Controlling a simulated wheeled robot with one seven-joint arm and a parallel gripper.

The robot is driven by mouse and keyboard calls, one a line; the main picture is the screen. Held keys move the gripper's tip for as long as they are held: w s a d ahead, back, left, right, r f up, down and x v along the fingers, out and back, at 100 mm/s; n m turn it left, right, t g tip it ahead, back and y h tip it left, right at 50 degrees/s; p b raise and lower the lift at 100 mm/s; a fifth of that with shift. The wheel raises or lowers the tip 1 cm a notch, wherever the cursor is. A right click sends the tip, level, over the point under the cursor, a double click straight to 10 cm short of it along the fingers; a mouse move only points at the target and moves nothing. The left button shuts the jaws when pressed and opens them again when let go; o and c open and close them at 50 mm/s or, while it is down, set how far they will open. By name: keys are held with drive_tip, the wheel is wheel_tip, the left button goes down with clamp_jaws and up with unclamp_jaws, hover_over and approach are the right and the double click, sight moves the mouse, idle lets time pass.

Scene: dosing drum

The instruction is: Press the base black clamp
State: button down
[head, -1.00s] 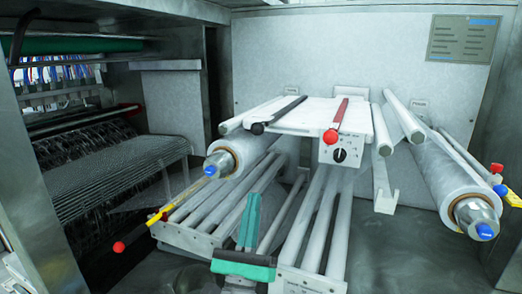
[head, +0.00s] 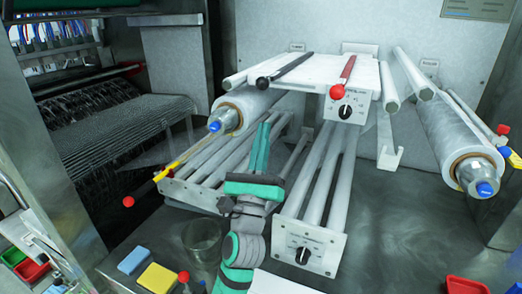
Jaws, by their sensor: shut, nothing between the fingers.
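A black lever clamp (head: 284,70) lies slantwise on the white top plate of the roller machine, its rounded end toward me at the plate's left front. A red lever clamp (head: 348,71) with a red ball is to its right. My gripper (head: 263,128) is in front of and below the black clamp, apart from it in the picture. Its green fingers are shut, empty and point up and away from me, over the left rollers.
The lower white box (head: 317,247) carries a black knob (head: 303,256). A film roll (head: 245,110) stands left and another (head: 452,135) right. A yellow lever (head: 176,164) with a red ball sticks out left. A glass beaker (head: 202,238) and sponges (head: 157,277) are near me.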

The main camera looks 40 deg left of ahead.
wheel_tip(320, 180, up, 6)
drive_tip(key=w+a, duration=0.1)
drive_tip(key=w, duration=0.1)
drive_tip(key=shift+w+a, duration=0.2)
drive_tip(key=shift+a, duration=0.2)
drive_tip(key=shift+r, duration=0.15)
